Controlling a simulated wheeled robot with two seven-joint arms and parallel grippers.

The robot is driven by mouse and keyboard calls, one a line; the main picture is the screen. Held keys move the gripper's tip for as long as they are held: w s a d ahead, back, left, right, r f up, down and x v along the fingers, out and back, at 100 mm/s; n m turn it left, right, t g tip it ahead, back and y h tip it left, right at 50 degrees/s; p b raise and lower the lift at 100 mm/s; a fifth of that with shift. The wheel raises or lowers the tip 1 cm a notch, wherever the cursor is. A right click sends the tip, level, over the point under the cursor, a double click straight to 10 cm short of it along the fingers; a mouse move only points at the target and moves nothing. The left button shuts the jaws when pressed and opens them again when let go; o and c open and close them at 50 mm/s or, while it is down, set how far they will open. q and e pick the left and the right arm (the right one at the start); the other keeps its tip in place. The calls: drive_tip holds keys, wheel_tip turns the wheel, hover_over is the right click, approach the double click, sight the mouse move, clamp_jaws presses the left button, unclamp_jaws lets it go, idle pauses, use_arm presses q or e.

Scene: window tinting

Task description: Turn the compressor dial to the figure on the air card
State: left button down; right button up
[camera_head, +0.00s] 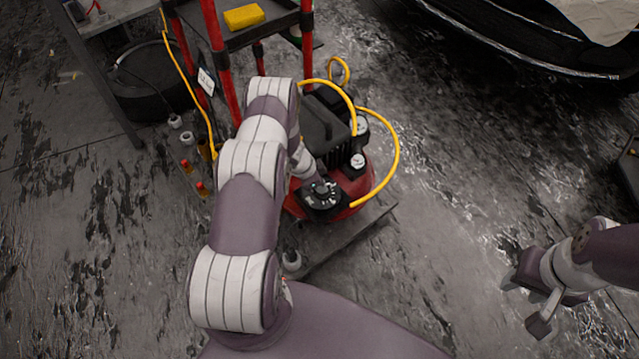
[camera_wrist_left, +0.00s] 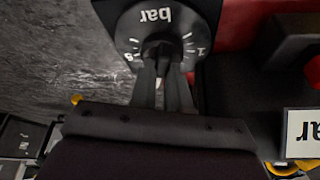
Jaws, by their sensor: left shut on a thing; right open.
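The red and black compressor (camera_head: 345,180) stands on a grey slab on the floor. Its dial (camera_head: 322,194) is black with white marks. In the left wrist view the dial (camera_wrist_left: 135,25) appears upside down, with "bar" and scale ticks. My left gripper (camera_wrist_left: 162,62) is shut on the dial's central knob, which its fingers largely hide; the pointer setting cannot be read. A small white card (camera_head: 206,82) hangs at the red cart post, its figure too small to read. My right gripper (camera_head: 533,298) is open and empty above the floor at the right.
A red-posted cart (camera_head: 215,45) with a yellow block (camera_head: 244,16) stands behind the compressor. A yellow hose (camera_head: 397,150) loops around the compressor's right side. A white label reading "bar" (camera_wrist_left: 302,122) is partly visible in the wrist view. A dark car (camera_head: 520,40) is at upper right.

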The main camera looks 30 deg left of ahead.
idle(0.4)
use_arm(q)
drive_tip(key=c, duration=1.1)
unclamp_jaws()
drive_tip(key=shift+d, duration=0.1)
drive_tip(key=p+v, duration=0.4)
drive_tip(key=v, duration=0.8)
drive_tip(key=shift+r, duration=0.3)
drive_tip(key=shift+a, duration=0.2)
